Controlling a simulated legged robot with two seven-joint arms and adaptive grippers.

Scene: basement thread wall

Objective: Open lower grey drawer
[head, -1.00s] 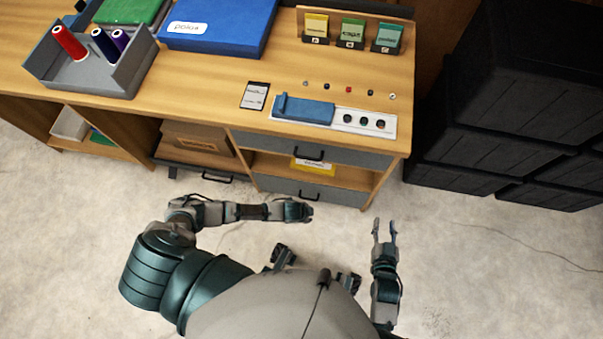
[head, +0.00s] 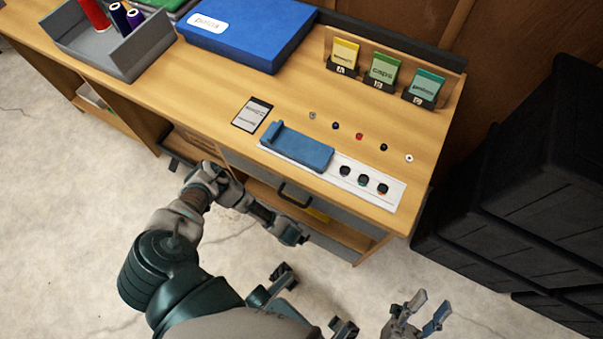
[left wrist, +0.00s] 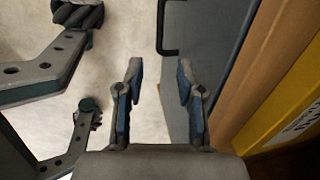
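The lower grey drawer (head: 335,244) is under the open shelf of the wooden bench, largely hidden behind my left arm in the head view. Its grey front (left wrist: 208,55) fills the upper middle of the left wrist view, with a black bar handle (left wrist: 163,38) on it. My left gripper (left wrist: 159,72) is open and empty, its fingertips just short of the handle in the picture; contact does not show. In the head view the left gripper (head: 296,236) is in front of the drawer. My right gripper (head: 432,304) is open and empty above the floor.
The upper grey drawer (head: 300,197) with a black handle is shut above the shelf. A yellow box (left wrist: 292,112) lies on the shelf. Black crates (head: 540,190) stand right of the bench. Bare floor (head: 70,210) lies at left.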

